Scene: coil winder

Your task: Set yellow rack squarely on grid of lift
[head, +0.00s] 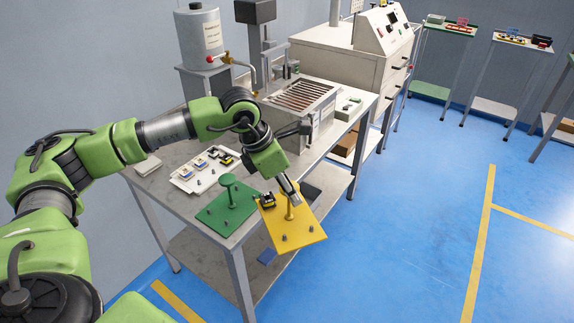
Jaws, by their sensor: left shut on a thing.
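The yellow rack (308,231) is a flat plate with a yellow post, short grey pegs and a dark coil-like part on it. It hangs at the table's front right edge, partly beyond it, and looks turned relative to the table. My left gripper (291,192) is shut on the top of its post, which the fingers partly hide. The grid of the lift (300,96) is a slatted metal grate on a box-shaped tank farther back on the table, with no rack on it. My right gripper is not in view.
A green rack (226,212) with a post stands on the table (179,205) just left of the yellow one. A white tray (190,178) with small parts lies behind it. A canister (198,35) with a tap and a dark-headed column (256,40) stand behind the grid.

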